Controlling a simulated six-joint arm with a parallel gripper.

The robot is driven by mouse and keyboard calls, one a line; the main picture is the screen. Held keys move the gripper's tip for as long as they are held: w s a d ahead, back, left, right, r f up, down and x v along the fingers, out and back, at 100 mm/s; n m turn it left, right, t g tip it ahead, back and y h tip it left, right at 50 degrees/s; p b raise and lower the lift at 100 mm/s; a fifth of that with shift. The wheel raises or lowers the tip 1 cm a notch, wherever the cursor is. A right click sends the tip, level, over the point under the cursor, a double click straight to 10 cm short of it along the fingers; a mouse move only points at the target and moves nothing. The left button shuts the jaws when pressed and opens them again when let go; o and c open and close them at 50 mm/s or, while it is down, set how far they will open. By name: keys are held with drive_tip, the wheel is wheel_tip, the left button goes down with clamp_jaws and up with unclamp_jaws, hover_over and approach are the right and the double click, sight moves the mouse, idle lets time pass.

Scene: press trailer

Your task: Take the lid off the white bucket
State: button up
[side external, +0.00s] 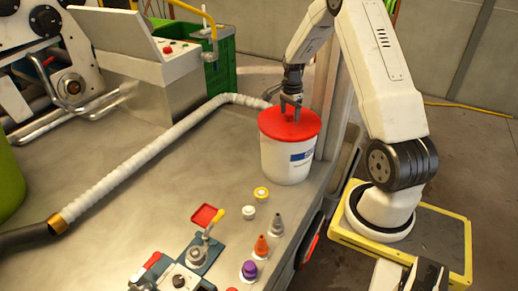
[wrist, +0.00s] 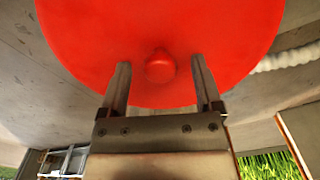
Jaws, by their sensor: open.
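The white bucket (side external: 286,162) stands upright near the right edge of the metal table, with a blue label on its side. Its red lid (side external: 272,123) sits on top and also fills the upper part of the wrist view (wrist: 230,40). A small round red knob (wrist: 160,66) stands at the middle of the lid. My gripper (side external: 290,114) is above the lid, pointing down. In the wrist view its open fingers (wrist: 160,66) are on either side of the knob, apart from it. I cannot tell how far the fingertips are above the lid.
A ribbed white hose (side external: 160,150) runs across the table behind the bucket. Small coloured bottles, an orange one (side external: 261,246) and a purple one (side external: 249,270), stand in front. A control box (side external: 165,75) and a green crate (side external: 221,66) are at the back. Bare table lies left of the bucket.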

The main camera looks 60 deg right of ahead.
drive_tip(key=shift+f, duration=0.45)
clamp_jaws()
